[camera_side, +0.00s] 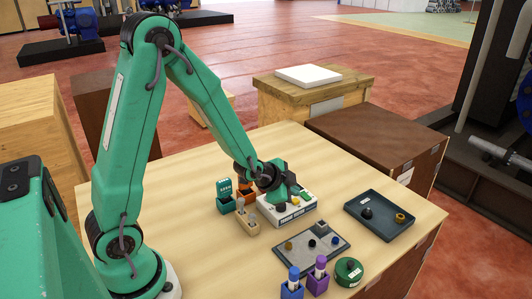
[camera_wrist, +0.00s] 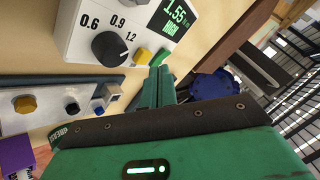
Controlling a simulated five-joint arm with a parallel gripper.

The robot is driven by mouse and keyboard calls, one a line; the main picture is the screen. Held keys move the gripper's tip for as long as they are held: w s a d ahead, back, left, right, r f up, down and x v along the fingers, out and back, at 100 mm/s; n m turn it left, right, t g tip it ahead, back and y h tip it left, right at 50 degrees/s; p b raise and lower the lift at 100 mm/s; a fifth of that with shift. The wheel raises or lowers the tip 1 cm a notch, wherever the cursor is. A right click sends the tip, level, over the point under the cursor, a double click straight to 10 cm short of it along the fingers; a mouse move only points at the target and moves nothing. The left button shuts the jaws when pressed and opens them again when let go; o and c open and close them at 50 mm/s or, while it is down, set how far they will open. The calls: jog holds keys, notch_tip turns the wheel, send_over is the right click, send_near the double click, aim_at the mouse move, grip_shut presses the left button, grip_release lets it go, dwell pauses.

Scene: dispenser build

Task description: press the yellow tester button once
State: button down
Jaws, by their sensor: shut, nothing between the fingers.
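The white tester (camera_side: 287,212) stands near the middle of the bench, under my gripper in the side view. In the wrist view the tester (camera_wrist: 85,45) shows a black dial (camera_wrist: 110,47), marks 0.6, 0.9 and 1.2, and a display (camera_wrist: 168,17) reading 1.55 HIGH. The yellow button (camera_wrist: 142,56) sits on its lower edge, with a green button (camera_wrist: 161,57) to its right. My gripper (camera_wrist: 164,70) is shut and empty. Its fingertips are very near the two buttons, closer in the picture to the green one. I cannot tell whether they touch anything.
A grey fixture plate (camera_side: 312,243) with small parts lies in front of the tester. A dark tray (camera_side: 382,228) holding a black knob and a yellow ring is to the right. Blue and purple holders (camera_side: 317,280) and a green tin (camera_side: 348,271) stand near the front edge.

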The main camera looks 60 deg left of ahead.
aim_at(291, 205)
jog(key=shift+f, duration=0.95)
dwell(1.4)
jog(key=shift+r, duration=0.95)
notch_tip(291, 205, up, 5)
dwell(0.9)
jog(key=shift+s+r, duration=0.1)
dwell(0.5)
